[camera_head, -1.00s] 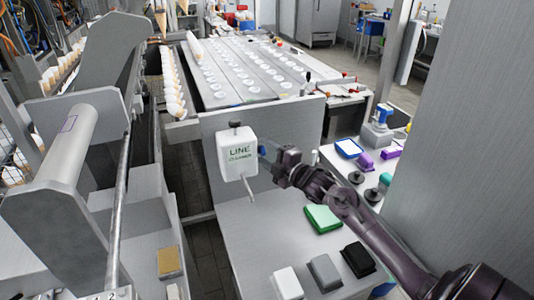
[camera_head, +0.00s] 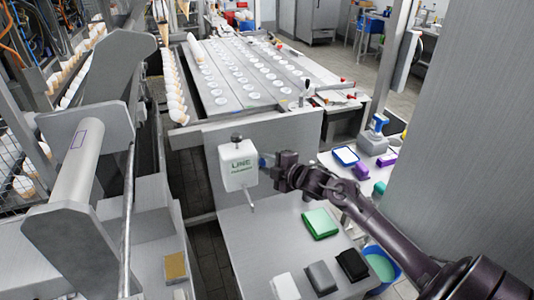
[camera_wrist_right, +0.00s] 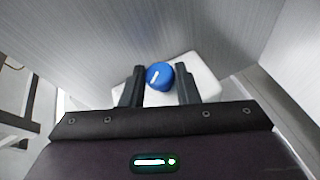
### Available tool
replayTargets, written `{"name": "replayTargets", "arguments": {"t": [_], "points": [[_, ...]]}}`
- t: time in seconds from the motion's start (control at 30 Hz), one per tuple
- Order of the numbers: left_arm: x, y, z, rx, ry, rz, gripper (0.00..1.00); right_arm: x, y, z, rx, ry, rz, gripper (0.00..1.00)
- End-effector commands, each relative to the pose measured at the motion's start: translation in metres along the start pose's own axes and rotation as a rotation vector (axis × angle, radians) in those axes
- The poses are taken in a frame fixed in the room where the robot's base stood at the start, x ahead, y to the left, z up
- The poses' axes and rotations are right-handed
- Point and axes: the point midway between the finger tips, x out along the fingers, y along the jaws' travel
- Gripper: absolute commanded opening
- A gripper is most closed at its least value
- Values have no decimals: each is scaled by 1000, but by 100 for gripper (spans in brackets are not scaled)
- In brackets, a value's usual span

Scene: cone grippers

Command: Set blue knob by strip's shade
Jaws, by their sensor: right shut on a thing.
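My right gripper (camera_wrist_right: 159,88) is shut on the knob, one dark finger on each side. In the head view, the gripper (camera_head: 268,162) reaches the box's right side and the knob (camera_head: 262,162) shows only as a small blue patch. I cannot make out a coloured strip in either view. My left gripper is not in view.
A blue bucket (camera_head: 381,265) stands at the bench's right. A metal panel (camera_head: 290,135) stands behind the box.

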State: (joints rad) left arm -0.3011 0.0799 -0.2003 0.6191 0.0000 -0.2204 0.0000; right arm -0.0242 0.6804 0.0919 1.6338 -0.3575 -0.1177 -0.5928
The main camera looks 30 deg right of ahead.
Motion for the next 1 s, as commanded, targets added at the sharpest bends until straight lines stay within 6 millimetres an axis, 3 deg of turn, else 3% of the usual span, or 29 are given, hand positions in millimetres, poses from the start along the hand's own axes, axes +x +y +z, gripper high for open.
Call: {"name": "replayTargets", "arguments": {"t": [0.03,0.1,0.4,0.7,1.0], "points": [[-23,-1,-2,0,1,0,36,-3,14,-3,12,-9,-40,5],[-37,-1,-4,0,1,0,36,-2,15,-3,39,-21,-100,5],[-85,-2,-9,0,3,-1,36,0,18,-2,148,-71,-351,5],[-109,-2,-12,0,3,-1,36,3,16,-1,238,-109,-554,5],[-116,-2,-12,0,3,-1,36,4,14,-1,286,-129,-667,5]]}}
